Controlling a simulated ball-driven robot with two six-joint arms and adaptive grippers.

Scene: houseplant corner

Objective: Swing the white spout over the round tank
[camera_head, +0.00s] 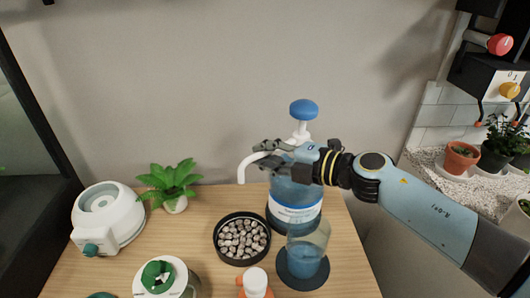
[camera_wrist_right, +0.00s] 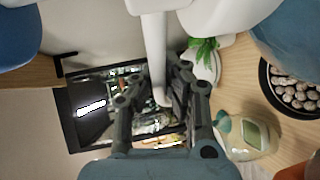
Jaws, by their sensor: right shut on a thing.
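The white spout (camera_head: 241,172) curves out to the left from the pump neck of a blue bottle (camera_head: 296,212) and bends down at its tip. My right gripper (camera_head: 266,152) is shut on the spout's horizontal part. In the right wrist view the spout (camera_wrist_right: 155,45) runs between the fingers of the right gripper (camera_wrist_right: 157,98). A white round tank (camera_head: 107,212) with a shallow ring-shaped top and a teal knob stands at the far left. The spout tip is in the air, well to the right of this tank. My left gripper is out of view.
A black dish of pebbles (camera_head: 219,241) and a small potted fern (camera_head: 172,183) stand on the wooden table. A clear blue cup (camera_head: 307,255) on a dark coaster, an orange-and-white bottle (camera_head: 255,283) and a green-topped jar (camera_head: 158,275) are at the front.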

